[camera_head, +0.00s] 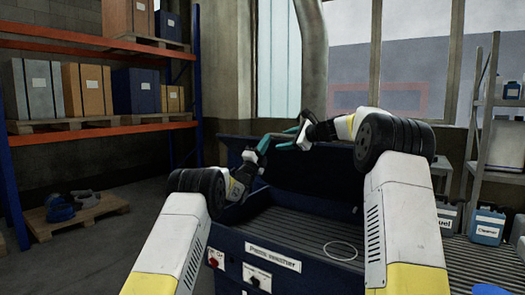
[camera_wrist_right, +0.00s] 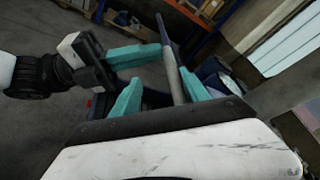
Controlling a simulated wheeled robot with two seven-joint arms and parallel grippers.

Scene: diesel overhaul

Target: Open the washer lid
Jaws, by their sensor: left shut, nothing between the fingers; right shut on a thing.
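The dark blue parts washer (camera_head: 232,250) stands in front of me. Its lid (camera_head: 310,182) stands raised at the back, with the ribbed basin (camera_head: 300,235) exposed below. My right gripper (camera_head: 291,138) is at the lid's upper edge. In the right wrist view, its teal fingers (camera_wrist_right: 162,82) are shut on a thin grey bar (camera_wrist_right: 174,75), which appears to be the lid's handle or edge. My left gripper (camera_head: 262,144) is shut and empty, close to the left of the right gripper. It also shows at upper left in the wrist view (camera_wrist_right: 140,55).
A pale ring (camera_head: 340,251) lies in the basin. Switches (camera_head: 257,279) are on the washer's front. A rack with boxes (camera_head: 85,90) stands at left, and a pallet with blue items (camera_head: 75,212) lies on the floor. Shelving and blue containers (camera_head: 487,226) are at right.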

